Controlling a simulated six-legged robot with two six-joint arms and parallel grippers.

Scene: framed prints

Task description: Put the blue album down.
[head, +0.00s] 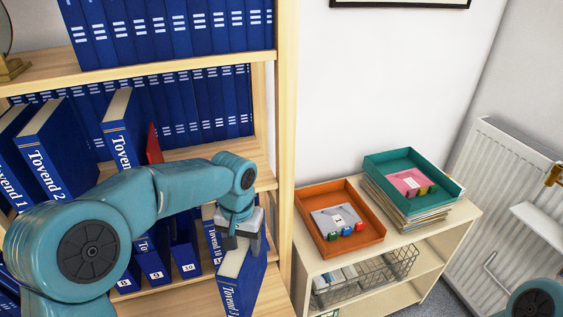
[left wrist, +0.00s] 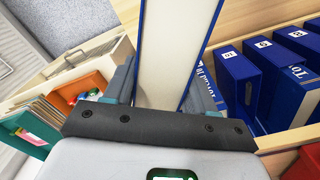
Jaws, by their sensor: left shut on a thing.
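The blue album (head: 241,287), with "Tovend" lettering on its spine, is held tilted below my left gripper (head: 243,242) in the head view, in front of the shelf unit. In the left wrist view its pale page edge and blue covers (left wrist: 176,50) stand between the two fingers of my left gripper (left wrist: 165,88), which is shut on it. The album's lower end is cut off by the head view's bottom edge. My right gripper is not in view; only a teal joint of my right arm shows at the lower right corner.
A wooden shelf unit (head: 286,150) holds rows of blue albums and several numbered blue boxes (head: 185,258). A red thing (head: 154,143) stands beside an album. To the right, a low cabinet (head: 448,231) carries an orange tray (head: 371,233), a teal tray (head: 386,160) and, lower, a wire basket (head: 404,262).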

